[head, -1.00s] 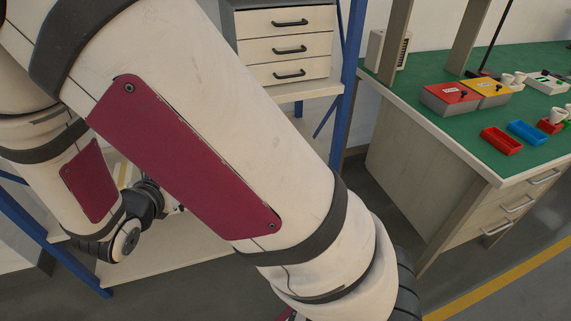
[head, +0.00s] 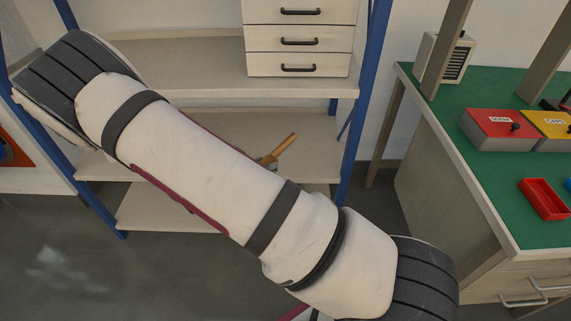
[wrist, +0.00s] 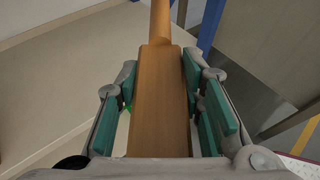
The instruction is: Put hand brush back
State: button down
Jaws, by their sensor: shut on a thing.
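The hand brush (wrist: 160,100) lies between the teal pads of my gripper (wrist: 160,72) in the wrist view. Its broad wooden part is in the jaws and its round handle points away, up the picture. My gripper is shut on it. In the head view the brush's wooden handle (head: 286,145) sticks out past my arm, tilted up to the right, in front of the shelf rack's boards. My arm hides most of the gripper there. No bristles can be seen. In the wrist view a pale shelf board (wrist: 50,85) lies to the left beyond the brush.
The shelf rack has blue posts (head: 366,100) and cream boards (head: 200,82). A drawer unit (head: 300,40) stands on its upper board. At right is a green-topped workbench (head: 455,165) with a red lidded box (head: 490,128), a yellow one (head: 555,125) and a red tray (head: 544,198).

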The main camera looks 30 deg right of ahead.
jog(key=w+d+f+m+g, duration=0.1)
jog(key=w+d+f+g, duration=0.1)
jog(key=d+f, duration=0.8)
jog(key=w+d+f+b, duration=0.1)
jog(key=w+d, duration=0.2)
jog(key=w, duration=0.1)
jog(key=w+d+f+b, duration=0.1)
jog(key=w+d, duration=0.2)
jog(key=w, duration=0.1)
jog(key=w+d+f+b, duration=0.1)
jog(key=w+d+b, duration=0.1)
jog(key=w, duration=0.3)
jog(key=shift+d, duration=0.55)
jog(key=shift+f+b, duration=0.4)
jog(key=shift+f, duration=1.25)
jog(key=shift+f, duration=0.1)
jog(key=c, duration=1.1)
grip_release()
